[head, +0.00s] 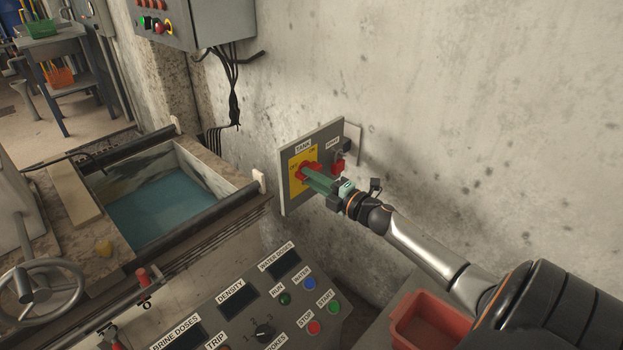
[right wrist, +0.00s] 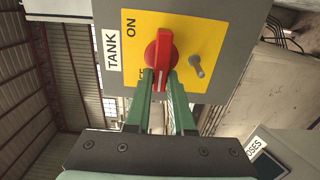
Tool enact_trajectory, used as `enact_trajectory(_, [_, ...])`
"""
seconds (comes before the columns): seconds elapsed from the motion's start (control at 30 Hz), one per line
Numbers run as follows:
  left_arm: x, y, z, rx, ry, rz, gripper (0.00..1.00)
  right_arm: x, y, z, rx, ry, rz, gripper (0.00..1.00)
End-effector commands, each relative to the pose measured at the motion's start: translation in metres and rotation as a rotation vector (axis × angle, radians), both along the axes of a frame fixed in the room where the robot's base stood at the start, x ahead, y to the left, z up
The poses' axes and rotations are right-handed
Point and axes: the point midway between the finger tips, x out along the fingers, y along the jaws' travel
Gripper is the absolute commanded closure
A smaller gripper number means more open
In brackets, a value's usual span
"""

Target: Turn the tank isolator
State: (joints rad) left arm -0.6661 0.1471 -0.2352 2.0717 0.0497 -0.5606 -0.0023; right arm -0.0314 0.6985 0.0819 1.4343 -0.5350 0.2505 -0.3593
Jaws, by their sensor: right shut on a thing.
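The tank isolator is a red rotary handle (head: 305,169) on a yellow plate (head: 295,183), on a grey wall panel labelled TANK. In the right wrist view the red handle (right wrist: 163,48) runs up and down the picture. ON shows at the plate's upper left there; the lettering lower left is partly hidden by a finger. My right gripper (head: 312,176) reaches the handle from the right in the head view. Its green fingers (right wrist: 162,82) are shut on the handle's lower end, one on each side. My left gripper is not in view.
A grey peg (right wrist: 197,67) sticks out beside the handle. A second small red switch (head: 338,164) is right of it on the panel. A control console (head: 232,308), a water-filled tank (head: 155,207) and a red bin (head: 432,318) lie below. A control box (head: 205,22) hangs above left.

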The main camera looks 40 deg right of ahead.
Motion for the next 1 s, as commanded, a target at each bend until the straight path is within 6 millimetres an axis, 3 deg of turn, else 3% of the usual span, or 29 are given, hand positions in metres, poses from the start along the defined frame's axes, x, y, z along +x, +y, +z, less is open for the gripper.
enact_trajectory(0.2, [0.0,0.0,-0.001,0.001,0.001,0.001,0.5,0.0,0.001,-0.001,-0.004,0.002,0.001,1.0])
enact_trajectory(0.23, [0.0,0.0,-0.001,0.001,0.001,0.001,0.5,0.0,0.001,-0.001,-0.004,0.002,0.001,0.75])
enact_trajectory(0.47, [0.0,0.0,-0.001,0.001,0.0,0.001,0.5,0.0,0.0,-0.001,-0.001,0.001,0.0,0.5])
enact_trajectory(0.77, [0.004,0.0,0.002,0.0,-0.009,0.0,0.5,-0.001,0.0,-0.001,0.0,0.001,0.0,0.49])
enact_trajectory(1.0, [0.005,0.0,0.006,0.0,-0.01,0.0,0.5,-0.024,-0.002,-0.001,0.002,0.004,0.001,0.49])
